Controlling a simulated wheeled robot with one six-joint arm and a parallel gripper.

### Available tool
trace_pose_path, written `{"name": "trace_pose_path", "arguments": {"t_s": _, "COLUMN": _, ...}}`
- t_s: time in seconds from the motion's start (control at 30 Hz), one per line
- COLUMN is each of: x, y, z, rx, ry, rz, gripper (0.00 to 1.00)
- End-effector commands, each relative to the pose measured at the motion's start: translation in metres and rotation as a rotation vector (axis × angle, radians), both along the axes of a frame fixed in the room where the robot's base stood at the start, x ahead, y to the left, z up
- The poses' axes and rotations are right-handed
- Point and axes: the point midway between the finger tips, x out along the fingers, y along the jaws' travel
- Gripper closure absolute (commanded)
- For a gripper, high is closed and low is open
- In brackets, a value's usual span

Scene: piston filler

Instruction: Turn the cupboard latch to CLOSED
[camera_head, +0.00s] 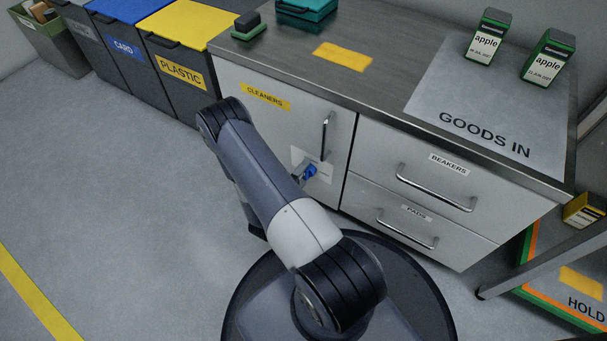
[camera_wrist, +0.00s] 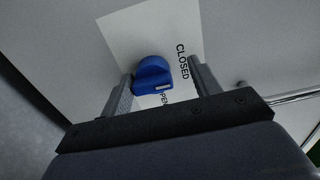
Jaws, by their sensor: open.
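The cupboard latch is a blue knob (camera_head: 311,170) on a pale plate on the CLEANERS cupboard door (camera_head: 270,125). In the wrist view, the blue knob (camera_wrist: 152,72) sits on its white plate (camera_wrist: 125,35), beside the words CLOSED and OPEN. Its pale mark lies by the partly hidden word OPEN. My gripper (camera_wrist: 160,69) is open, with one finger on each side of the knob. A gap shows on the CLOSED side; I cannot tell whether the left finger touches the knob. In the head view my arm hides most of the gripper.
A vertical door handle (camera_head: 325,136) is above and right of the latch. Drawers with bar handles, BEAKERS (camera_head: 437,188) above another, are to the right. Bins, including PLASTIC (camera_head: 180,72), stand to the left. The floor (camera_head: 120,200) at left is clear.

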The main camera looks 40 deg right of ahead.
Motion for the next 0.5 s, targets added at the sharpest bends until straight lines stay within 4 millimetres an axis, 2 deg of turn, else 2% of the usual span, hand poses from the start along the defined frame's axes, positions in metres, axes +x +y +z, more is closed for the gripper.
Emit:
{"name": "trace_pose_path", "arguments": {"t_s": 0.1, "x": 0.000, "y": 0.000, "z": 0.029, "rx": -0.002, "ry": -0.003, "rz": 0.000, "gripper": 0.41}}
{"name": "trace_pose_path", "arguments": {"t_s": 0.17, "x": 0.000, "y": 0.000, "z": 0.042, "rx": -0.004, "ry": -0.003, "rz": -0.001, "gripper": 0.22}}
{"name": "trace_pose_path", "arguments": {"t_s": 0.2, "x": 0.000, "y": 0.000, "z": 0.051, "rx": -0.005, "ry": -0.003, "rz": -0.001, "gripper": 0.18}}
{"name": "trace_pose_path", "arguments": {"t_s": 0.4, "x": -0.001, "y": 0.000, "z": 0.085, "rx": -0.008, "ry": 0.001, "rz": -0.006, "gripper": 0.17}}
{"name": "trace_pose_path", "arguments": {"t_s": 0.5, "x": -0.002, "y": -0.001, "z": 0.095, "rx": -0.008, "ry": 0.002, "rz": -0.007, "gripper": 0.18}}
